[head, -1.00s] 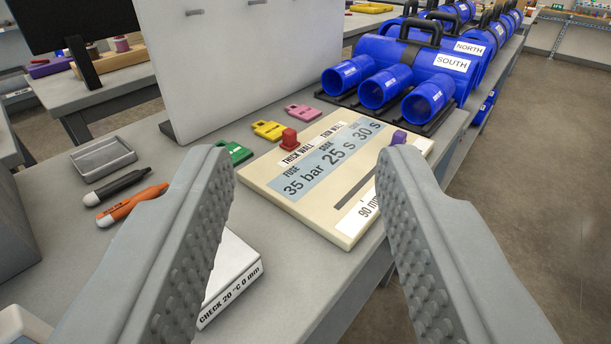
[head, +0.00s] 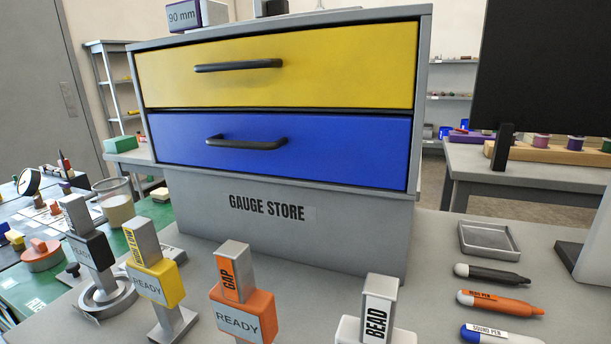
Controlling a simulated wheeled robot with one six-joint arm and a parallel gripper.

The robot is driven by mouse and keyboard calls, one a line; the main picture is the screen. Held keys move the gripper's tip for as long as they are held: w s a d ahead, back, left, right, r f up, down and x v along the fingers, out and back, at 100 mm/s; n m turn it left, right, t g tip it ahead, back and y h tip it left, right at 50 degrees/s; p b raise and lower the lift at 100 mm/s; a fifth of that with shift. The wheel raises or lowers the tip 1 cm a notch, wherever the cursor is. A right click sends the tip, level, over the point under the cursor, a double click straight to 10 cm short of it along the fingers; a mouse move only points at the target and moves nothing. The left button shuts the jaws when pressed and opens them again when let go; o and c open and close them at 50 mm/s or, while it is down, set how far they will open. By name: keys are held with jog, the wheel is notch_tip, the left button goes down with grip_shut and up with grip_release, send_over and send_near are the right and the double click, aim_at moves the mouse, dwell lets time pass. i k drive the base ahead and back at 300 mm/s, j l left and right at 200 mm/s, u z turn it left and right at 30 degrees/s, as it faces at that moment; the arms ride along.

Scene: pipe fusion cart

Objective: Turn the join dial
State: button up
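I see nothing that I can identify as the join dial. My gripper is not in view.
The gauge store (head: 268,208) has shut yellow (head: 330,65) and blue (head: 340,150) drawers. In front stand upright posts: black (head: 90,250), yellow HIGH LOW (head: 155,282), orange GAP (head: 243,312) and BEAD (head: 380,305). Pens (head: 500,302) and an empty grey tray (head: 488,238) lie right.

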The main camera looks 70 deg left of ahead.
aim_at(37, 200)
jog(key=u, duration=3.65)
